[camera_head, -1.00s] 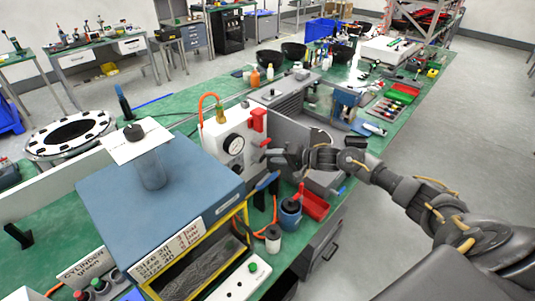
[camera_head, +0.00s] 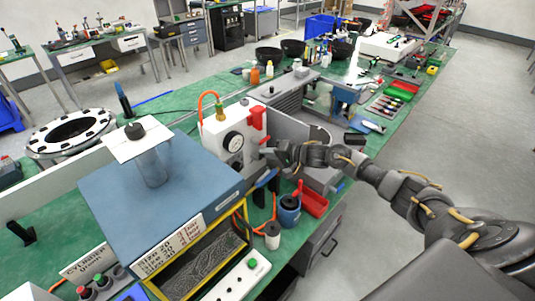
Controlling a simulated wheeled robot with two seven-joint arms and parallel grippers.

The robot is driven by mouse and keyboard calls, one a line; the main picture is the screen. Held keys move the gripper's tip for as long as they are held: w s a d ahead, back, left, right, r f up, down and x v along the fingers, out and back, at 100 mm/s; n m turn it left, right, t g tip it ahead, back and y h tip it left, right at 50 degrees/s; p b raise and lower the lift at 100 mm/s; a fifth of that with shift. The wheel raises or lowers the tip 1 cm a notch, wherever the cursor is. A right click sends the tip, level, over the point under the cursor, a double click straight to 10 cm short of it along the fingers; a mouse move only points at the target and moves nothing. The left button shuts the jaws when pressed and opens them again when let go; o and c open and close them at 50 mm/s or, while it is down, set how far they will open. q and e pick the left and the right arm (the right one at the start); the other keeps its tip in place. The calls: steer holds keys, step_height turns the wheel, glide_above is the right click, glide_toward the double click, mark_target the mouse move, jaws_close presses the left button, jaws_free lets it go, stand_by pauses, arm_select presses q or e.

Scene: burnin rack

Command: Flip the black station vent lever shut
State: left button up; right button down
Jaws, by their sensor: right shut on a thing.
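A white station panel (camera_head: 229,140) with a round black-rimmed gauge (camera_head: 233,142) stands upright beside the blue-topped box. A red lever-like part (camera_head: 257,117) is on its upper right side. My right gripper (camera_head: 268,155) is at the panel's lower right edge, below that red part. Its fingers are shut on a small part there, which they mostly hide. I cannot make out a black lever or tell its angle. My left gripper is not in view.
The blue-topped box (camera_head: 105,205) with a clear black-capped cylinder (camera_head: 152,165) stands left of the panel. A grey finned unit (camera_head: 283,93) is behind. A red bin (camera_head: 314,203) and a blue pot (camera_head: 289,210) sit close below my right gripper.

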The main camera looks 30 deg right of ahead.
steer(key=m, duration=0.1)
steer(key=f+m+y, duration=0.1)
steer(key=m+y, duration=0.1)
steer(key=shift+d+f+m, duration=0.2)
steer(key=shift+f+m, duration=0.05)
steer(key=shift+m, duration=0.05)
steer(key=c, duration=1.4)
jaws_free()
steer(key=shift+w, duration=0.1)
steer(key=shift+c, duration=0.2)
